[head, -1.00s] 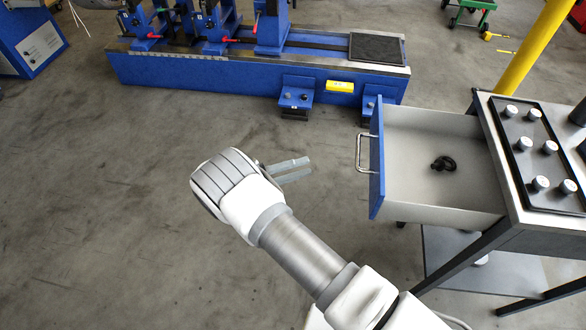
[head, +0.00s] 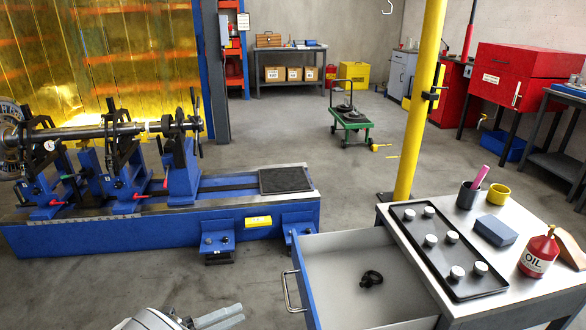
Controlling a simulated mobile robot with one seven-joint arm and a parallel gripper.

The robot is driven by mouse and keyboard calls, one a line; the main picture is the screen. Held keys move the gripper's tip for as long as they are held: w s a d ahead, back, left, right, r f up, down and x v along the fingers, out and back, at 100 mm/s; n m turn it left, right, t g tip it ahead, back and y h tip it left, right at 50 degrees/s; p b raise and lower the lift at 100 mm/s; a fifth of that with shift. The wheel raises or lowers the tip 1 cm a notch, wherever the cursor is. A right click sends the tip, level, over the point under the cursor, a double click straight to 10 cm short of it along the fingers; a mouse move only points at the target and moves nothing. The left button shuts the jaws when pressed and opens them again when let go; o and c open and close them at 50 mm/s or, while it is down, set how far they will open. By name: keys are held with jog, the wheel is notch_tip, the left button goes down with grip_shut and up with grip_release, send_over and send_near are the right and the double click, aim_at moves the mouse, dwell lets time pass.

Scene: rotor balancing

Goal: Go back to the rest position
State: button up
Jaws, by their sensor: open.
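My gripper (head: 221,318) shows at the bottom edge of the head view, left of the open drawer. Its two grey fingers point right, with a gap between them and nothing held. Most of my arm is below the picture. The open drawer (head: 335,262) sticks out to the left from the workbench, with its blue front and metal handle (head: 290,292) facing my gripper. A small black part (head: 371,279) lies on the drawer floor. My gripper is apart from the handle.
The blue balancing machine (head: 150,232) with a rotor stands at the left. The workbench (head: 400,290) holds a black tray of weights (head: 447,243), a red oil can (head: 538,252), cups and a blue box. A yellow post (head: 418,110) rises behind it. Open floor lies beyond, around a green cart (head: 351,120).

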jog(key=d+r+m+g+y, duration=0.8)
jog(key=d+r+m+g, duration=0.2)
jog(key=d+r+m, duration=0.95)
jog(key=s+d+r+m+t+y, duration=0.3)
jog(key=s+d+r+m+y, duration=0.15)
jog(key=s+m, duration=0.5)
jog(key=s+d+r+m+t+y, duration=0.4)
jog(key=s+d+m, duration=0.25)
jog(key=m, duration=0.55)
notch_tip(320, 180, up, 18)
jog(key=p, duration=1.8)
jog(key=shift+a+f+g, duration=0.2)
jog(key=shift+a+g, duration=0.1)
jog(key=shift+a, duration=0.05)
jog(key=shift+s+a, duration=0.1)
